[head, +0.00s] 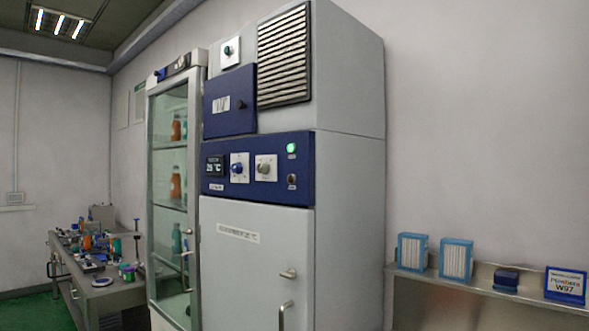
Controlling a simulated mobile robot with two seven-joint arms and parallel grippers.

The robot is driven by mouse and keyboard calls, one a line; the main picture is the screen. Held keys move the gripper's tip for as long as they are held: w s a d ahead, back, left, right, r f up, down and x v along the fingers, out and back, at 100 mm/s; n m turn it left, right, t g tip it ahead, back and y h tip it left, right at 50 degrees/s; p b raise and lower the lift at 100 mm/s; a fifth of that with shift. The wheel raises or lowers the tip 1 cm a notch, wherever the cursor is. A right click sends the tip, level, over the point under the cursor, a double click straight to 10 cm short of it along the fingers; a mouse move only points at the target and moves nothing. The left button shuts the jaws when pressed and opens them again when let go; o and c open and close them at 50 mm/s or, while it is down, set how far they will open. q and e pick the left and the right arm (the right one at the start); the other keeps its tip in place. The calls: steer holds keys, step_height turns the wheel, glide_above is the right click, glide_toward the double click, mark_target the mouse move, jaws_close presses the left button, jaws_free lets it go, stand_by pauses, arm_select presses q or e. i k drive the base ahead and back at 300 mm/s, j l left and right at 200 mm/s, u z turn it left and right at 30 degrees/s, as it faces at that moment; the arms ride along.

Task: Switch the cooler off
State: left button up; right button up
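A tall grey cabinet (255,275) stands in the middle of the head view. Its blue control panel (262,190) has a lit display (215,166) that seems to read 25 °C, a blue knob (237,169), a grey knob (265,168), a lit green lamp (291,148) and a small dark fitting (292,181) below it. Above are a blue door (228,118) with a dark knob, a louvred grille (285,55) and a white plate with a dial (230,52). The labels are too small to read, so I cannot tell which part is the cooler. Neither gripper shows.
A glass-door cabinet (170,200) with bottles stands to the left. A cluttered bench (100,292) is at far left. A metal shelf (470,283) on the right holds two blue-framed filters (456,260), a dark blue box (506,280) and a blue sign (565,286).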

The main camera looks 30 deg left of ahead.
mark_target(264, 167)
steer(key=i+j+z, duration=0.15)
steer(key=j+z, duration=0.3)
steer(key=j, duration=0.4)
steer(key=j+z, duration=0.4)
steer(key=j, duration=1.2)
steer(key=j+z, duration=0.1)
steer(key=j, duration=0.6)
steer(key=k+j+z, duration=0.1)
steer(key=j, duration=0.55)
steer(key=k+j, duration=0.1)
steer(key=j, duration=0.6)
